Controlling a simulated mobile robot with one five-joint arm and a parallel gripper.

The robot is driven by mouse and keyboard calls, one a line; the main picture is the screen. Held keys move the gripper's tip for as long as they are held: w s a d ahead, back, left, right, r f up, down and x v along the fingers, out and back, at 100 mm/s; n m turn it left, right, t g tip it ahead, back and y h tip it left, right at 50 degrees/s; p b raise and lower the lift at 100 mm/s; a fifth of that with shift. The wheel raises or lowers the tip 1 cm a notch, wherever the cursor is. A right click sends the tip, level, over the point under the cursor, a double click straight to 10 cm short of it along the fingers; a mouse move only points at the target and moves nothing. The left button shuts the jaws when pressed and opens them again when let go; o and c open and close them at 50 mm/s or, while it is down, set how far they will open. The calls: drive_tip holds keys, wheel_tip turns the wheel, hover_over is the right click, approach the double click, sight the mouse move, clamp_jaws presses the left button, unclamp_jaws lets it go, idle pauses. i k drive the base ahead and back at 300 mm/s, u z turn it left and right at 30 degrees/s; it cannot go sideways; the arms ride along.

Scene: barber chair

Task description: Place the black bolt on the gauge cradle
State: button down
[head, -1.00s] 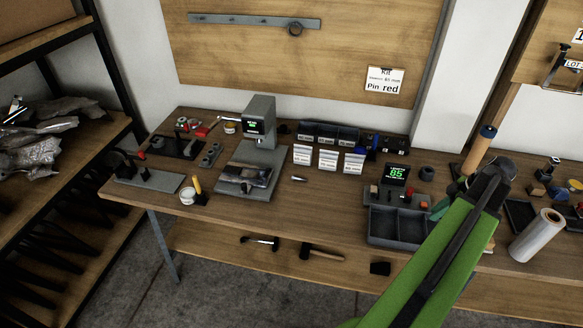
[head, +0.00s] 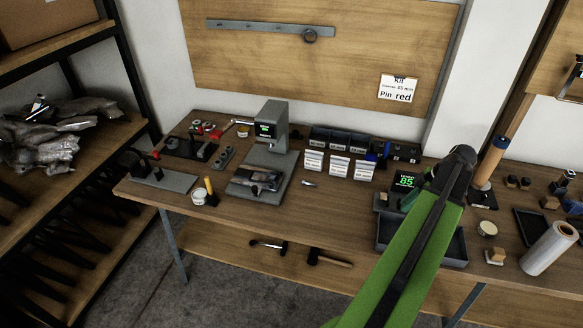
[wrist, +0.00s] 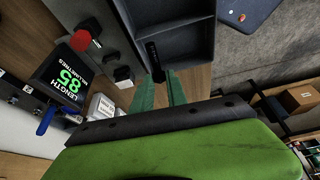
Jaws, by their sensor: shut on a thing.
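My gripper (wrist: 161,88) has green fingers, shut on the black bolt (wrist: 153,56) in the wrist view. The bolt is a dark, narrow piece beyond the fingertips, seen against the near wall of a dark tray. The length gauge shows a green 85 on its display (wrist: 62,82); the display also shows in the head view (head: 405,180). Its grey base (wrist: 112,32) carries a red button (wrist: 81,40) and small black blocks (wrist: 123,74), seemingly the cradle. The bolt is beside this base, apart from the blocks.
The dark compartment tray (head: 392,237) stands at the bench's front edge, partly behind my arm. White-labelled bins (head: 339,167) and a grey press (head: 270,130) are to the left. A clear roll (head: 549,248) and small parts are at right.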

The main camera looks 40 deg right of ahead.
sight(395, 203)
drive_tip(key=i, duration=0.9)
drive_tip(key=u, duration=0.05)
